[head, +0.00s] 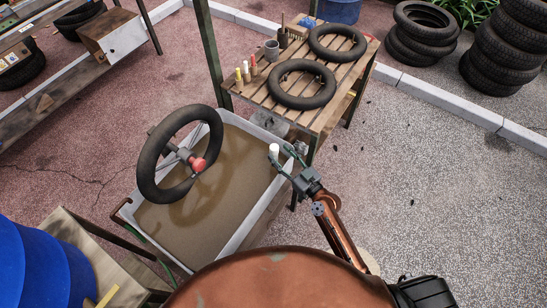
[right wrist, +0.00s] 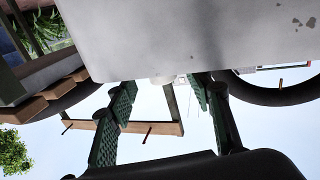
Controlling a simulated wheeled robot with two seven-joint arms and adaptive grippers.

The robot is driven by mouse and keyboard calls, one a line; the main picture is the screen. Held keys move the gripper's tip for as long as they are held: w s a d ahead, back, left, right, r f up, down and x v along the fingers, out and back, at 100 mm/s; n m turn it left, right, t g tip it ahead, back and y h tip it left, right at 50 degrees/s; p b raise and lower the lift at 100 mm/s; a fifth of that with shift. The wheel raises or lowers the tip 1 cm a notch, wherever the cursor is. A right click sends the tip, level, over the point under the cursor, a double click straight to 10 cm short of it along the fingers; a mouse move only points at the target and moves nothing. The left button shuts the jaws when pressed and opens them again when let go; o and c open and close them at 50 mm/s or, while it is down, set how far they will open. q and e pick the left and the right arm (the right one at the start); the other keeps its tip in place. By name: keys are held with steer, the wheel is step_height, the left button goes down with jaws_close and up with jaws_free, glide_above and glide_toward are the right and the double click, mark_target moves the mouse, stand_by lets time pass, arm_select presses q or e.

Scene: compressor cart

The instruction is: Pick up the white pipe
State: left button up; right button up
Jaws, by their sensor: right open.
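A short white pipe (head: 274,150) shows at the right rim of the grey tub (head: 221,256). My right gripper (head: 286,160) is open, its green-padded fingers around or right beside that pipe. Contact cannot be told. In the right wrist view, a white end (right wrist: 162,79), probably this pipe, peeks out past a large pale surface (right wrist: 200,40), between and beyond the open fingers (right wrist: 160,92). Most of it is hidden there. Another small white cylinder (head: 246,69) stands between a yellow one and a red one on the slatted bench (head: 325,117). My left gripper is not in view.
The tub holds brown water, with a black tyre (head: 147,163) with a red hub upright over it. Two tyres (head: 302,102), a grey cup (head: 271,49) and a dark bottle (head: 283,38) are on the bench.

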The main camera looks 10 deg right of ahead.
mark_target(277, 151)
steer(key=x, duration=0.4)
steer(key=shift+a+r, duration=0.1)
steer(key=c, duration=1.2)
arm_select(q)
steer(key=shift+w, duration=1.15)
arm_select(e)
jaws_close()
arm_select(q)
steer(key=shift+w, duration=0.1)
